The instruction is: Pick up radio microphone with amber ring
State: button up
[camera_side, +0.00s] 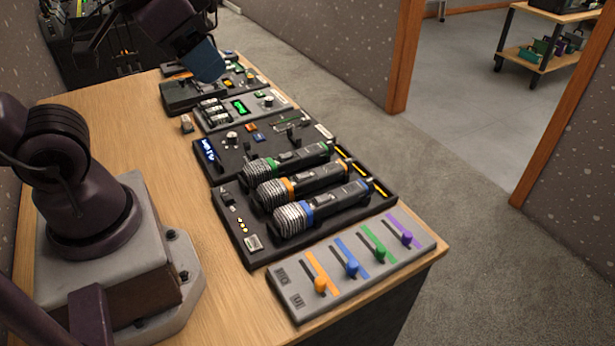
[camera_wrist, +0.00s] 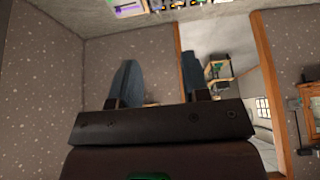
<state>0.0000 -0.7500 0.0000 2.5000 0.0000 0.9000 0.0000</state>
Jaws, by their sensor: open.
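The radio microphone with the amber ring (camera_side: 318,179) lies in the side view, in the middle of a row of three on a dark dock (camera_side: 240,262). The microphone with the green ring (camera_side: 300,157) lies behind it and the one with the blue ring (camera_side: 335,202) in front. My gripper (camera_side: 207,66) is raised at the upper left, well away from the microphones, above the far end of the desk. In the wrist view my gripper (camera_wrist: 160,82) has its two blue-grey fingers apart with nothing between them. No microphone can be made out in the wrist view.
A grey fader panel (camera_side: 290,298) with orange, blue, green and purple sliders sits at the desk's near edge. Dark and grey consoles (camera_side: 262,140) run behind the microphones. The wooden desk (camera_side: 120,130) is mostly clear on the left. A cart (camera_side: 540,60) stands beyond the doorway.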

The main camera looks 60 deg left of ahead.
jog(key=shift+o, duration=0.4)
jog(key=o, duration=0.4)
jog(key=g, duration=0.6)
send_over(308, 173)
notch_tip(308, 173, down, 20)
notch_tip(308, 173, down, 12)
jog(key=shift+f, duration=0.1)
